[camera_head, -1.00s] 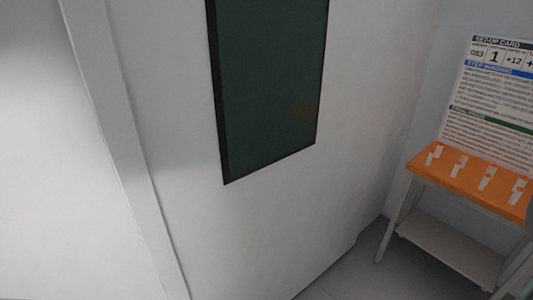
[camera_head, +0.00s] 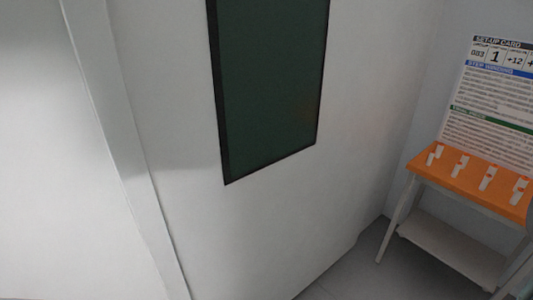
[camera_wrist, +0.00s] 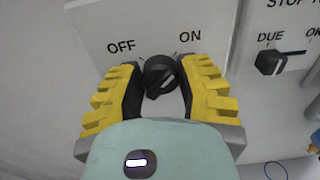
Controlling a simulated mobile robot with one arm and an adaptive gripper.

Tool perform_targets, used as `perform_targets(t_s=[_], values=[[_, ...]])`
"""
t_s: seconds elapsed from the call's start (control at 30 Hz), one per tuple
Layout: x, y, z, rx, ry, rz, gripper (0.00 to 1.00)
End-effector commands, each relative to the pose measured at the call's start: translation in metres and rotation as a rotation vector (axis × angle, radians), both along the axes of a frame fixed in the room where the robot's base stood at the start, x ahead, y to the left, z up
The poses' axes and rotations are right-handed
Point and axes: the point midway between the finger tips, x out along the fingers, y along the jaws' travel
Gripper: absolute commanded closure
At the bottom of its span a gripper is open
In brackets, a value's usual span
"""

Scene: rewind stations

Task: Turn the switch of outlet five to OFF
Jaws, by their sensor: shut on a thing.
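In the wrist view a black rotary switch (camera_wrist: 160,73) sits on a white panel (camera_wrist: 95,27), with OFF printed at its upper left and ON at its upper right. The white line on the knob slants up to the right, towards ON. My gripper (camera_wrist: 158,85) has its two yellow-and-black fingers on either side of the knob, shut on it. No outlet number is readable here. Neither the switch nor my gripper is in the head view.
To the right in the wrist view is another black switch (camera_wrist: 270,62) marked DUE. The head view shows a pale wall with a dark green pane (camera_head: 270,85), an orange-topped table (camera_head: 465,178) with several white pieces, and a set-up card (camera_head: 490,95).

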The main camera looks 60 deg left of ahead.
Motion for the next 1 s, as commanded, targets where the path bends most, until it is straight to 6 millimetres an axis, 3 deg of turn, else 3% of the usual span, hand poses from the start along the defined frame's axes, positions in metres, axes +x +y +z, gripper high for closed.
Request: perform_targets(t_s=[0.37, 1.0], values=[[-0.0002, -0.0008, 0.0007, -0.009, 0.11, 0.0, 1.0], [0.0016, -0.001, 0.0012, -0.054, 0.687, -0.001, 1.0]])
